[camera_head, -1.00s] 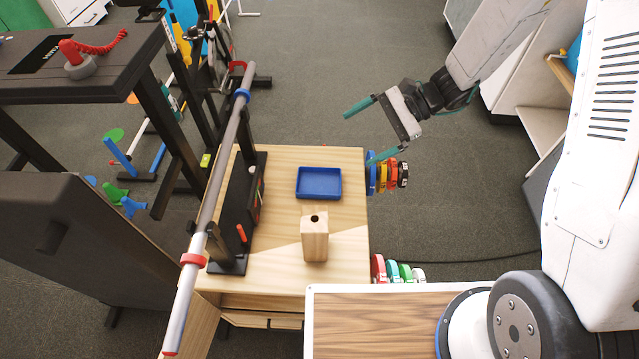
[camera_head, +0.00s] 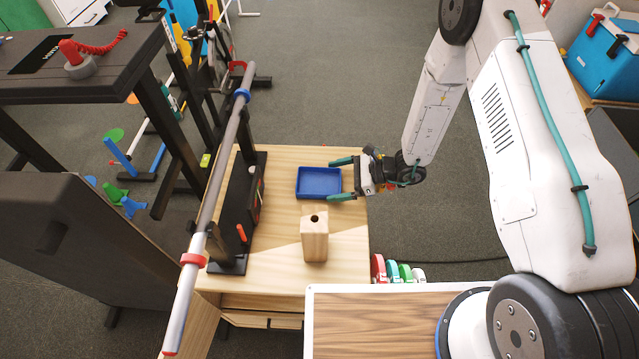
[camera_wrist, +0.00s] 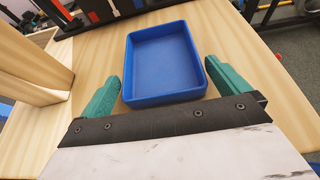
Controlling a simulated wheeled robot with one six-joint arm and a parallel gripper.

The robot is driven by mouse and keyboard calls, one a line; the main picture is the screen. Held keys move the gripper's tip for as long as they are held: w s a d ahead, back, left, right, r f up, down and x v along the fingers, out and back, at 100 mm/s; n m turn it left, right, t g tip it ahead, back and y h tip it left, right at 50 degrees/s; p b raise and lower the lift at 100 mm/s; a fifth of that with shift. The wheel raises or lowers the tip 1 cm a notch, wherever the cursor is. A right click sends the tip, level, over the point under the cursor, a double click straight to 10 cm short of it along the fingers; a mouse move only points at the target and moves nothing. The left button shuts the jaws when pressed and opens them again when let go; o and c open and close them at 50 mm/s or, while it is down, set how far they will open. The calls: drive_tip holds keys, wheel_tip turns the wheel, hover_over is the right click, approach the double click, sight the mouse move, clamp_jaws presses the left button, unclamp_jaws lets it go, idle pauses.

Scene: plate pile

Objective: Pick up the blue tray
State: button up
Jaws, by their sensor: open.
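The blue tray (camera_head: 319,182) is a shallow, empty rectangular tray lying flat on the wooden table. It also shows in the wrist view (camera_wrist: 165,64). My gripper (camera_head: 341,179) is open, with its two green fingers pointing left at the tray's right edge. In the wrist view, my gripper (camera_wrist: 163,90) has one finger on each side of the tray's near end. Gaps show between both fingers and the tray walls, and nothing is held. Whether the fingertips are level with the tray is hard to tell.
A wooden block with a hole (camera_head: 314,236) stands on the table (camera_head: 282,272) in front of the tray. A black rack with a long grey bar (camera_head: 224,150) stands along the table's left side. Coloured rings (camera_head: 392,270) hang at the table's right edge.

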sight(311, 185)
drive_tip(key=x, duration=0.3)
drive_tip(key=shift+a, duration=0.25)
drive_tip(key=c, duration=0.7)
